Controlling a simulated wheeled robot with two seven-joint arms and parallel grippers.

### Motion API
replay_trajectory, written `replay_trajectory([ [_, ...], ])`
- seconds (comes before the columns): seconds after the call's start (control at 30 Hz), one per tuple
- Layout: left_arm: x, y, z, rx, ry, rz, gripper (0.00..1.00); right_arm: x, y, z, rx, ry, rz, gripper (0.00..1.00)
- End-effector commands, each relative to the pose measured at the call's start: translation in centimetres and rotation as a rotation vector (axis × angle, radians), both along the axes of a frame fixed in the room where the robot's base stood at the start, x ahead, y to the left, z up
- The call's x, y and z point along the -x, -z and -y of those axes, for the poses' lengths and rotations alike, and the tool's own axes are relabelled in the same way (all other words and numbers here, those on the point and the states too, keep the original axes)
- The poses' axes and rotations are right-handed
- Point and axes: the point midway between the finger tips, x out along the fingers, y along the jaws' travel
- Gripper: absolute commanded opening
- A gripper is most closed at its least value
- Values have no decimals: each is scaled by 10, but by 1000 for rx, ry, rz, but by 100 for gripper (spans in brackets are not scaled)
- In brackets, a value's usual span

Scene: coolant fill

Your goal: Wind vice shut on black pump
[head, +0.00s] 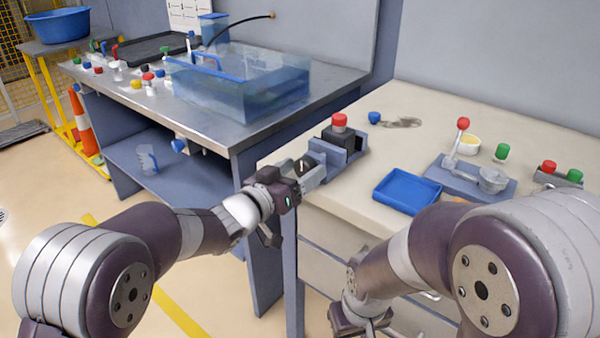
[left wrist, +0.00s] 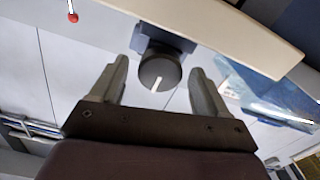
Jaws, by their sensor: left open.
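The black pump (head: 341,135), with a red cap on top, sits upright in the blue-grey vice (head: 352,156) at the bench's near left corner. In the left wrist view the vice body (left wrist: 166,38) lies behind a dark round knob (left wrist: 158,74) with a white line on its face. My left gripper (head: 314,168) is open, its two fingers on either side of the knob in the left wrist view (left wrist: 160,66); contact is not visible. My right gripper (head: 360,318) hangs low in front of the drawers, its fingertips not clear. The gap between jaws and pump is hidden.
A blue tray (head: 407,191), a grey lever fixture (head: 470,180) with a red knob and a green-capped item (head: 501,152) stand right of the vice. A clear tank (head: 240,85) is on the metal table to the left. A gap separates table and bench.

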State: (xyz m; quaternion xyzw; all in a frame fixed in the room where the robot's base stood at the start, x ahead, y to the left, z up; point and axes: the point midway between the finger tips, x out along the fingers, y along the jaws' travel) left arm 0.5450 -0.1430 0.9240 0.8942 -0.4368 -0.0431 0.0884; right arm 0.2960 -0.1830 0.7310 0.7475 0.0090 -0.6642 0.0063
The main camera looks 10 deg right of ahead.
Motion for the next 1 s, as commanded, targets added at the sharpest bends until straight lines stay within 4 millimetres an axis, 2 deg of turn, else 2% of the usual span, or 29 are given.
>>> replay_trajectory([
  [0.3, -3, 0, 4, 0, -1, 0, 76, 0, 0, 0, 0, 0, 0, 43],
  [0.33, -3, 0, 4, 0, -1, 0, 72, 0, 0, 0, 0, 0, 0, 43],
  [0.5, -3, 0, 4, 0, -1, 0, 19, 0, 0, 0, 0, 0, 0, 43],
  [0.77, -3, 0, 4, -10, 0, 13, 20, 0, 2, 0, 0, 0, 0, 43],
  [1.0, -2, 1, 4, -76, 0, 99, 20, 0, 9, 0, 0, 0, 0, 43],
])
